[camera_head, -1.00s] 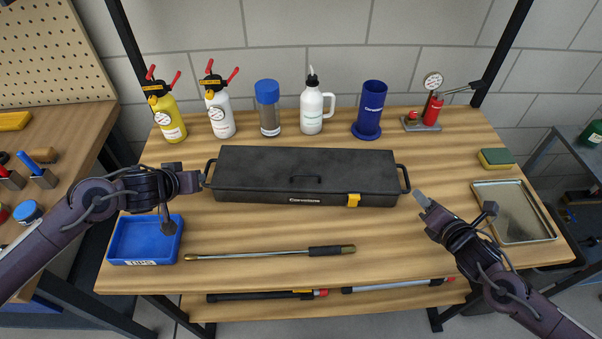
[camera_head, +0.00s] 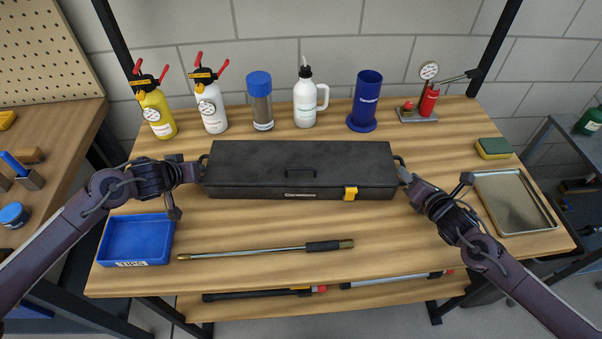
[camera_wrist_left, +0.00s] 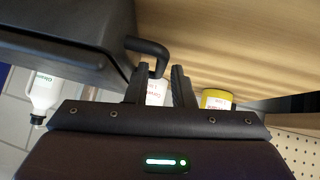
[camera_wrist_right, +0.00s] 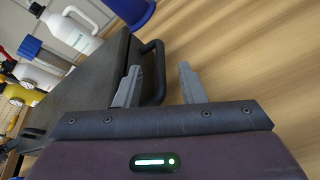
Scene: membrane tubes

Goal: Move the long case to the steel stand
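The long black case (camera_head: 260,172) lies closed on the wooden table, with a yellow latch at its front and a handle at each end. My left gripper (camera_head: 200,170) is at its left end. In the left wrist view the left gripper (camera_wrist_left: 160,72) is open, with the end handle (camera_wrist_left: 152,47) between its fingers. My right gripper (camera_head: 404,175) is at its right end. In the right wrist view the right gripper (camera_wrist_right: 160,72) is open, with the other handle (camera_wrist_right: 157,62) between its fingers. A grey stand (camera_head: 553,137) shows partly at the far right; I cannot tell whether it is the steel stand.
Several bottles and sprayers stand behind the case, with a blue cylinder (camera_head: 367,98) and a red pump (camera_head: 428,101). A blue tray (camera_head: 107,245) and a metal rod (camera_head: 240,251) lie in front. A metal tray (camera_head: 548,220) and a sponge (camera_head: 493,148) lie right.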

